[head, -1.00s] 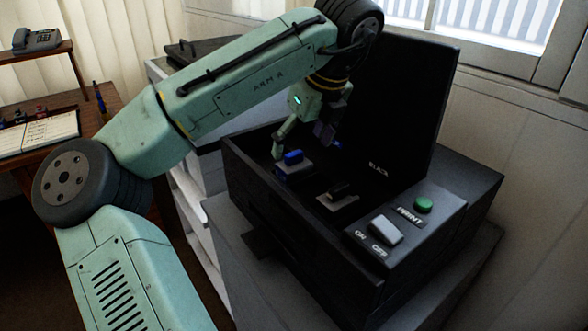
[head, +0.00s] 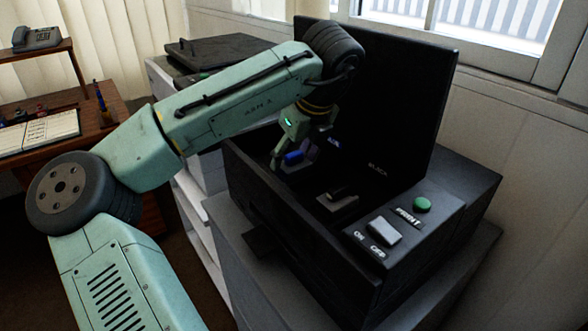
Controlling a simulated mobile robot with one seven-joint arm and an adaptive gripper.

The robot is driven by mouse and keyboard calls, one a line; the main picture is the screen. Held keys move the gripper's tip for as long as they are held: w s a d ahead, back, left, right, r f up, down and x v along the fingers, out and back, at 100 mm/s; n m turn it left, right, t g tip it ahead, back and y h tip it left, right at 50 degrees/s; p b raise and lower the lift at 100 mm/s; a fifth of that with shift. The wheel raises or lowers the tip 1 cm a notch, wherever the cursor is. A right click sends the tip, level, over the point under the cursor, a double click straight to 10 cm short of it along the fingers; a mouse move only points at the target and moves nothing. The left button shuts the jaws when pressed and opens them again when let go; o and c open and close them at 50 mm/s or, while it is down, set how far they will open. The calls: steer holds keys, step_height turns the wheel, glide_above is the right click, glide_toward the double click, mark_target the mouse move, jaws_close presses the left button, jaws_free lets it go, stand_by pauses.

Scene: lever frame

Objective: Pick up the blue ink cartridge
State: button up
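The blue ink cartridge (head: 293,157) sits in the left part of the open printer's dark bay (head: 262,168). My gripper (head: 292,160) is down at the cartridge, with a pale green finger on its left side and a darker finger close on its right. The fingers hide part of the cartridge. I cannot tell whether they touch it or stand a little apart from it. A black cartridge (head: 341,192) sits in its own slot to the right.
The raised lid (head: 400,110) stands behind the bay, marked BLACK near its lower edge. The green PRINT button (head: 422,204) and the ON/OFF switch (head: 384,231) are at the right front. A desk (head: 95,130) with an open book is at far left.

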steer(key=c, duration=0.7)
